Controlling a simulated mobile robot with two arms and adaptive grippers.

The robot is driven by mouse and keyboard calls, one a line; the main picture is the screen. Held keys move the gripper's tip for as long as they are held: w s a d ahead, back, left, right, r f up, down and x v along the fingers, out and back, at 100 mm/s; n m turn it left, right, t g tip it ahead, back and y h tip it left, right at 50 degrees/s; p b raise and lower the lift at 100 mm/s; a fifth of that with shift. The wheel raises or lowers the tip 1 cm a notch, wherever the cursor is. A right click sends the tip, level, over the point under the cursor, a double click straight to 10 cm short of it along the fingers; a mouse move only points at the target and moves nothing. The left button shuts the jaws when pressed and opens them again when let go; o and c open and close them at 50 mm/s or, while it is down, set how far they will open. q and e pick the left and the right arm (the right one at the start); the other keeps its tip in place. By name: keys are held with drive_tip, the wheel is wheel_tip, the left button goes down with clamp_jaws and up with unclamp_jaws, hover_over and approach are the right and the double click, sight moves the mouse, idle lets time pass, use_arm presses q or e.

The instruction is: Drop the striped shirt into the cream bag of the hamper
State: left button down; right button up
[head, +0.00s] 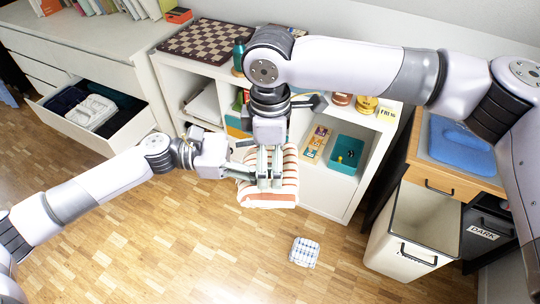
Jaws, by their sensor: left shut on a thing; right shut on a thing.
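The striped shirt (285,198), white with orange-red stripes and folded into a bundle, is held in the air near the middle of the head view, in front of the white shelf. My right gripper (270,183) points down and is shut on it from above. My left gripper (246,171) reaches in from the left and is shut on its left side, partly hidden by the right gripper. The cream bag (398,258) of the hamper stands at the lower right, open at the top, with a black handle on its front. It is apart from the shirt.
A dark bag labelled DARK (486,236) is right of the cream bag. A checked cloth (304,252) lies on the floor. An open drawer (112,130) juts out at left.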

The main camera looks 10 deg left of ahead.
drive_tip(key=o, duration=1.2)
wheel_tip(320, 180, up, 12)
